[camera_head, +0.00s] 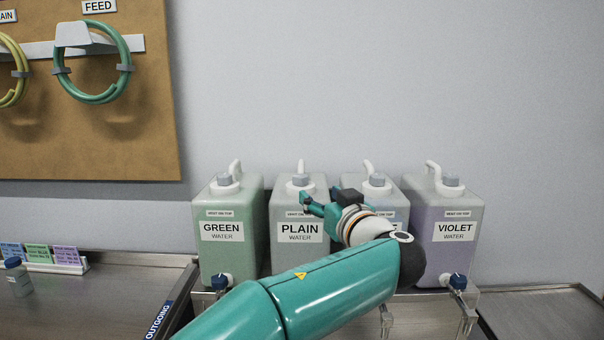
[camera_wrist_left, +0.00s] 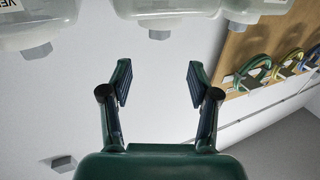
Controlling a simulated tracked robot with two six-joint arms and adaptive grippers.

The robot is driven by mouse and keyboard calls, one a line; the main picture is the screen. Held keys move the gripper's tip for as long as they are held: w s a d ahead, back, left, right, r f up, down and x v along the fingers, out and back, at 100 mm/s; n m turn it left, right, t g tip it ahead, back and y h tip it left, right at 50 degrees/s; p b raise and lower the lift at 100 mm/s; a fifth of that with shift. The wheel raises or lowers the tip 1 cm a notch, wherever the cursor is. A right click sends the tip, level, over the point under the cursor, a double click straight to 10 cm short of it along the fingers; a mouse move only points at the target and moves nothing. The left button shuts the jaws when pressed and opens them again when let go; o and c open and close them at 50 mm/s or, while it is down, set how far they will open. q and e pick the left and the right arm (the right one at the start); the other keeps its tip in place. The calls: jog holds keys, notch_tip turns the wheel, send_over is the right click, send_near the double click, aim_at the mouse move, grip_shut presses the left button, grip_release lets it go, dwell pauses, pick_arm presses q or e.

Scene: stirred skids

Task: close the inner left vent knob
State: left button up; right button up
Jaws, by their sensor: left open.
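The plain water jug (camera_head: 283,243) stands second from the left in a row of jugs, with a grey vent knob (camera_head: 300,180) on top. My left gripper (camera_head: 307,203) is in front of this jug's upper part, a little below the knob in the picture. In the left wrist view the gripper (camera_wrist_left: 158,80) is open with nothing between its fingers. A grey knob (camera_wrist_left: 160,34) hangs from the upper edge there, beyond the fingertips and apart from them. Whether the knob is open or closed cannot be told. My right gripper is not in view.
The green water jug (camera_head: 232,262) stands to the left. A hose board (camera_head: 90,140) is on the wall. The left bench (camera_head: 100,300) has bare room.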

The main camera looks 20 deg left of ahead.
aim_at(303, 179)
pick_arm(q)
jog(key=p+x, duration=0.5)
jog(key=x, duration=0.6)
jog(key=shift+w+a+r, duration=0.1)
jog(key=shift+w+a, duration=0.1)
jog(key=shift+w, duration=0.1)
jog(key=shift+w+a+p, duration=0.3)
jog(key=shift+w+p, duration=0.1)
jog(key=shift+w, duration=0.05)
jog(key=c, duration=1.2)
grip_shut()
